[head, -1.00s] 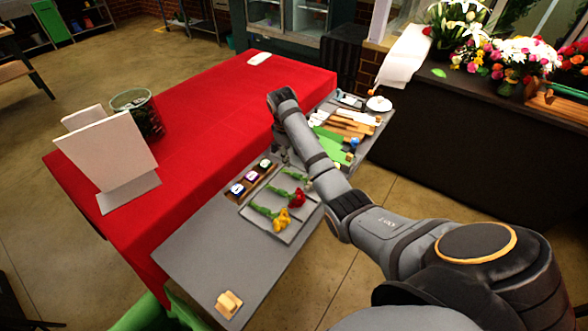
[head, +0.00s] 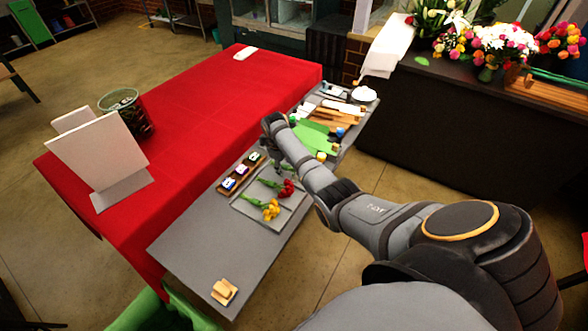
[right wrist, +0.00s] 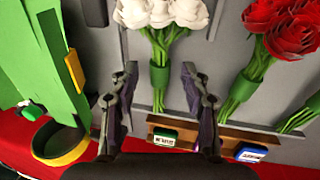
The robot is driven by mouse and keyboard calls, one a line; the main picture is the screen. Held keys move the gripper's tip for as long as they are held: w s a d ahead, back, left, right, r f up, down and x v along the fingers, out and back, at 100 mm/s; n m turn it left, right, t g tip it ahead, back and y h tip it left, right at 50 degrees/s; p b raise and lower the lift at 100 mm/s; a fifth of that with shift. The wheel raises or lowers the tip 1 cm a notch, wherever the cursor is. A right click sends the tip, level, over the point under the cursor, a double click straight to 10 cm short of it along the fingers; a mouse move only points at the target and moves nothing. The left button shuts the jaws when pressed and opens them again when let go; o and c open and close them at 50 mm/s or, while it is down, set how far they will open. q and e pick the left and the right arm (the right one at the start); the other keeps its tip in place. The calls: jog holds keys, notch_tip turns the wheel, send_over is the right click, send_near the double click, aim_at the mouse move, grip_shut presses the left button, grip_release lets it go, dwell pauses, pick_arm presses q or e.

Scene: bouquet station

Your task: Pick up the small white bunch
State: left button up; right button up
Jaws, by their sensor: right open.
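The small white bunch (right wrist: 165,12) shows in the right wrist view with white blooms at the top and stems bound by a green wrap (right wrist: 159,79). My right gripper (right wrist: 160,70) is open, with one finger on each side of the wrapped stems in that view. Whether the fingers touch the stems I cannot tell. In the head view my right gripper (head: 278,153) is at the far end of the tray, and my arm hides the white blooms. My left gripper is not in view.
A red bunch (head: 287,188) and a yellow bunch (head: 271,210) lie on the grey tray (head: 283,225). A wooden rack (right wrist: 230,134) with labelled pots lies by the stem ends. Green and wooden items (head: 318,137) crowd the table beyond.

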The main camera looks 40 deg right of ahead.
grip_shut()
dwell(0.5)
